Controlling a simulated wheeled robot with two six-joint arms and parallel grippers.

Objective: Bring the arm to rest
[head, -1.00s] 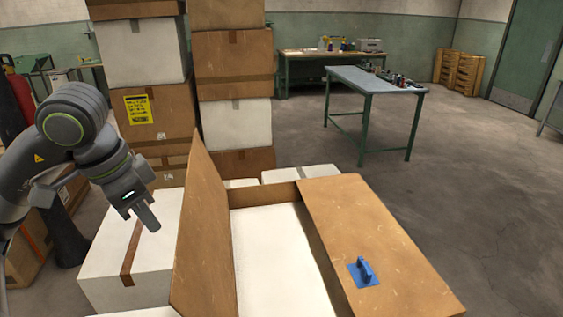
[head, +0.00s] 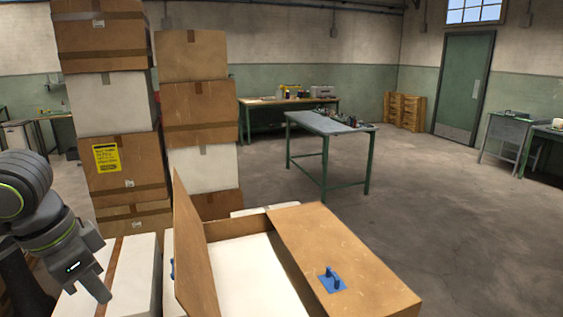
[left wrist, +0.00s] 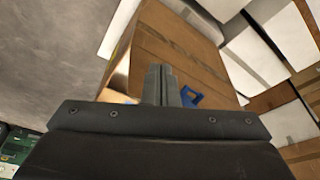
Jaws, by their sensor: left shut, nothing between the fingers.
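My left gripper (head: 103,296) hangs at the lower left of the head view, in front of a white box with brown tape (head: 135,270). It is shut and empty; its fingers also show together in the left wrist view (left wrist: 161,72). An open cardboard box (head: 190,250) with white inside stands to the right of the gripper, apart from it. One flap stands up and the other lies out to the right with a blue handle (head: 332,281) on it. My right gripper is not in view.
Tall stacks of brown and white boxes (head: 110,105) stand behind the gripper. A green-legged table (head: 325,124) and a workbench (head: 285,102) are farther back. The floor (head: 440,200) to the right is clear. Crates (head: 404,111) stand by the far wall.

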